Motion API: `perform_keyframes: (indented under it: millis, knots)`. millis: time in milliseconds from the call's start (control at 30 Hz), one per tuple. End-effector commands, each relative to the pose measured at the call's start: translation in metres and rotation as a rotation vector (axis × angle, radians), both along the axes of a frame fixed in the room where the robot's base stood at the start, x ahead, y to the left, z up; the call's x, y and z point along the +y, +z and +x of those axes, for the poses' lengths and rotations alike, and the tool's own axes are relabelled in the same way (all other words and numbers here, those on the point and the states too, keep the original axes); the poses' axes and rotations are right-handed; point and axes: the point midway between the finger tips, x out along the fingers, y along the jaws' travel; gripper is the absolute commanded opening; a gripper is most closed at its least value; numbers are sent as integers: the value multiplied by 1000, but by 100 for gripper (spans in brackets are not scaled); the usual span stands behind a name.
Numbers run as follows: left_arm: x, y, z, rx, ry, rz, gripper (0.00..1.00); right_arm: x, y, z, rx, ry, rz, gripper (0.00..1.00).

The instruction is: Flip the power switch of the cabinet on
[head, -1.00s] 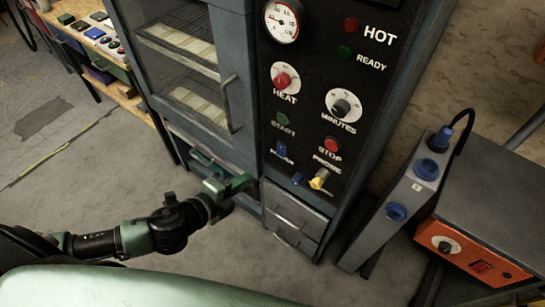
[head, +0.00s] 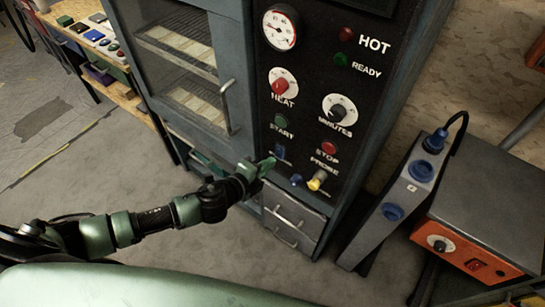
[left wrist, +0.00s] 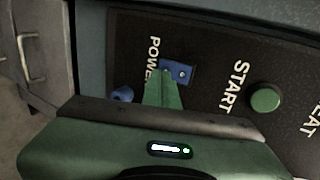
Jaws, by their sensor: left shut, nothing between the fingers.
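The grey cabinet (head: 239,70) has a black control panel with a blue power switch (head: 280,152) low on its left side, below the green START button. In the left wrist view the switch (left wrist: 179,73) is a blue plate beside the word POWER. My left gripper (head: 268,163) is shut and empty, with its green fingertips (left wrist: 163,90) at the switch's lower edge, hiding part of the label. I cannot tell whether the tips touch the switch. My right gripper is not in view.
Right of the switch on the panel are a red STOP button (head: 328,148) and a yellow probe plug (head: 317,180), with a small blue knob (head: 296,180) nearby. Drawers (head: 290,220) sit below. A grey box with blue sockets (head: 400,200) and an orange-fronted unit (head: 465,250) stand right.

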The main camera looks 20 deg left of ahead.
Motion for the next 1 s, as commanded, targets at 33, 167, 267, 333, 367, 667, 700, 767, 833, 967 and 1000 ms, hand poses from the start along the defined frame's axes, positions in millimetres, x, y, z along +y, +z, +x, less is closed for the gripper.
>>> perform_keyframes:
  millis: [33,167,267,333,367,667,700,767,833,967,1000]
  knots:
    - [-3,3,8,-2,-1,-1,0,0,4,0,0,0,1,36]
    - [-7,-1,18,0,-1,-2,0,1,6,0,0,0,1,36]
    - [-8,-2,22,1,0,-1,0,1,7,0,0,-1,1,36]
    - [-8,-3,22,1,0,-1,0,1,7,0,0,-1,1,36]
    - [-9,-3,23,1,0,-1,0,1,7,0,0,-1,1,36]
    - [-9,-5,22,-2,0,-3,0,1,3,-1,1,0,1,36]
    - [-9,-7,23,-8,0,-5,0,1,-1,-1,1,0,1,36]
    - [-10,-10,24,-20,0,-12,0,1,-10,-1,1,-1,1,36]
    - [-12,-13,24,-41,-2,-23,0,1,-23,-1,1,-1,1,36]
    - [-13,-15,27,-91,-4,-43,0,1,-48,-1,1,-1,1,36]
    - [-14,-15,27,-104,-4,-50,0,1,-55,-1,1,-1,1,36]
